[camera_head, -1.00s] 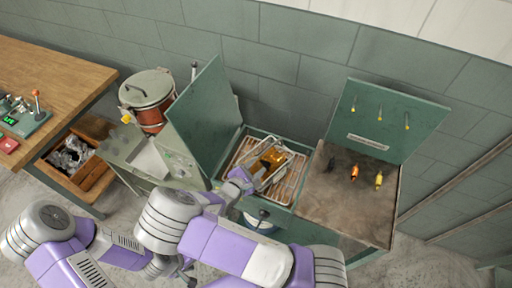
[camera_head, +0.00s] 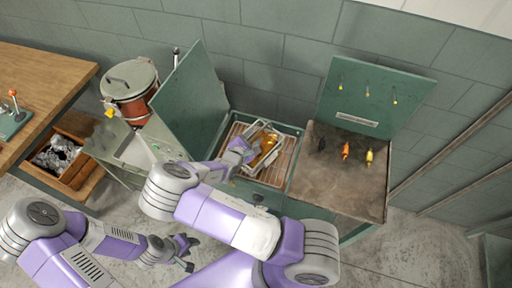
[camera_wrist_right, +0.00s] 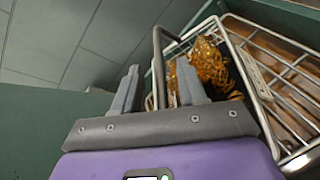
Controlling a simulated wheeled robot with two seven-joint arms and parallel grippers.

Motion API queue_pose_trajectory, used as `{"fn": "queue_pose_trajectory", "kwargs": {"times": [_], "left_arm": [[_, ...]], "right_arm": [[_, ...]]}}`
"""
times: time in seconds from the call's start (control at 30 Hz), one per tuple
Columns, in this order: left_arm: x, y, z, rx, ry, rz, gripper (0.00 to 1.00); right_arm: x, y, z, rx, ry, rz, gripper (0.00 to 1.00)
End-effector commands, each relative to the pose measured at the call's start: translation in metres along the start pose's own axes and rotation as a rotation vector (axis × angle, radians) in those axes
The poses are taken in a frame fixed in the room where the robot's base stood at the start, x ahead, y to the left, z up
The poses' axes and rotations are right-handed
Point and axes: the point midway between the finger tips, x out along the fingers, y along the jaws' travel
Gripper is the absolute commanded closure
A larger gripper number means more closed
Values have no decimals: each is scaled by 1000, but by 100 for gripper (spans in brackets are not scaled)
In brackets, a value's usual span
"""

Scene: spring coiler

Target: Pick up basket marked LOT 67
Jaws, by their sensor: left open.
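A wire basket (camera_head: 255,136) holding golden coiled pieces sits on the slatted rack inside the open green bin. Its marking is too small to read in the head view. In the right wrist view, the basket (camera_wrist_right: 238,62) has a pale plate on its side, with no legible text, and a raised metal handle (camera_wrist_right: 157,65). My right gripper (camera_head: 245,147) is at the basket's left side. In the right wrist view its two fingers (camera_wrist_right: 158,88) are apart, with the handle bar appearing between them. My left gripper (camera_head: 187,253) is open and empty, low in front of the cabinets.
The green lid (camera_head: 190,100) stands open left of the bin. A worktop (camera_head: 340,185) with small coloured tools is at right. A lidded copper drum (camera_head: 130,95) stands at left. A wooden table (camera_head: 40,65) and scrap crate (camera_head: 75,175) are further left.

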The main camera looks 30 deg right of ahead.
Motion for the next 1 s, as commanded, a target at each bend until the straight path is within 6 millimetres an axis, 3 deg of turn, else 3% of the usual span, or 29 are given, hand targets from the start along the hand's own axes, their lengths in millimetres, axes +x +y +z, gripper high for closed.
{"fn": "queue_pose_trajectory", "kwargs": {"times": [0.03, 0.27, 1.0], "left_arm": [[0, 0, 0, 0, 0, 0, 57], [0, 0, 0, 0, 0, 0, 57], [0, 0, 0, 0, 0, 0, 57]], "right_arm": [[0, 0, 0, 0, 0, 0, 65], [0, 0, 0, 0, 0, 0, 100], [0, 0, 0, 1, 0, 0, 100]]}}
